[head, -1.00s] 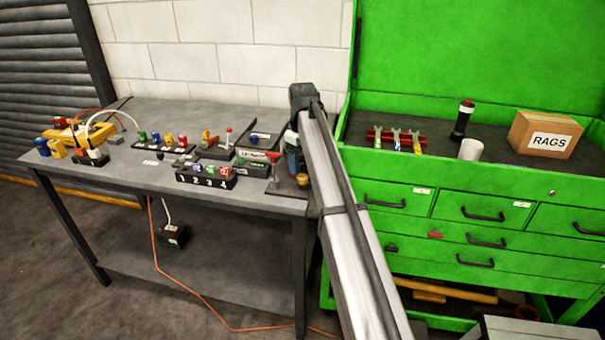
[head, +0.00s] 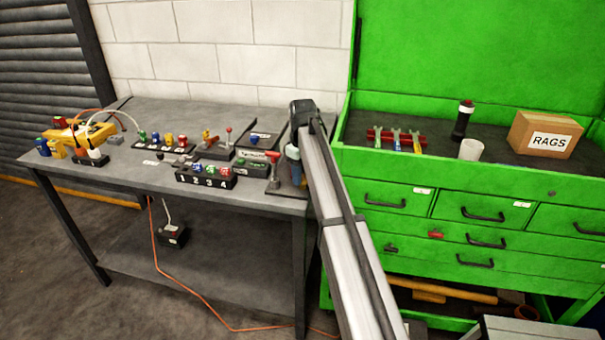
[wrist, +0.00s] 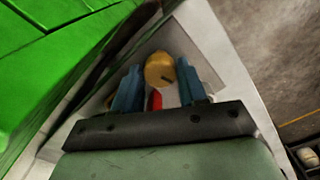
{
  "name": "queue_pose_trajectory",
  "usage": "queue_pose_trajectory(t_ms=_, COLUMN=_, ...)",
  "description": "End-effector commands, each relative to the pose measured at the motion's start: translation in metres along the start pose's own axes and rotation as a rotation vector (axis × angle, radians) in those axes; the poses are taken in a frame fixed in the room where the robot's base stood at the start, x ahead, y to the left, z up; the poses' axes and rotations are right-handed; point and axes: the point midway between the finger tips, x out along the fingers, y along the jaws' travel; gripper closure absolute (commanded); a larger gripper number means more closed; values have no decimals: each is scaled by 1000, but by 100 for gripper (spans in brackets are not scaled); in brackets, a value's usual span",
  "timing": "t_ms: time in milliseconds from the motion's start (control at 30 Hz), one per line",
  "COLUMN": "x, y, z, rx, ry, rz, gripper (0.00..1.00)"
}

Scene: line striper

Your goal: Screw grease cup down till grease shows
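The grease cup shows in the wrist view as a round brass-coloured cap (wrist: 160,70) with a dark mark on it. It lies between the tips of the two blue fingers of my gripper (wrist: 160,78). The fingers stand apart, one on each side of the cap, with narrow gaps that are hard to judge. No grease can be made out on it. In the head view my gripper (head: 293,158) is over the right end of the bench, and my arm hides the cup there.
The bench (head: 220,270) holds a numbered block (head: 206,178) and a red-handled lever (head: 273,165) close left of my gripper. The green tool cabinet (head: 460,215) stands right of my arm. A RAGS box (head: 545,136) and a white cup (head: 471,149) are on it.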

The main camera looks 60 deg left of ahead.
Motion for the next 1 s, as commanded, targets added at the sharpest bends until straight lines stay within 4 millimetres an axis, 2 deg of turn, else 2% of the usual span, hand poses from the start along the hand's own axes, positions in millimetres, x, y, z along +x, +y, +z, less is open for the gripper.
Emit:
queue_pose_trajectory(t_ms=67, x=0, y=0, z=0, rx=0, ry=0, rz=0, gripper=66)
queue_pose_trajectory(t_ms=333, x=0, y=0, z=0, rx=0, ry=0, rz=0, gripper=92)
queue_pose_trajectory(t_ms=667, x=0, y=0, z=0, rx=59, ry=0, rz=0, gripper=93)
queue_pose_trajectory(t_ms=1000, x=0, y=0, z=0, rx=285, ry=0, rz=0, gripper=93)
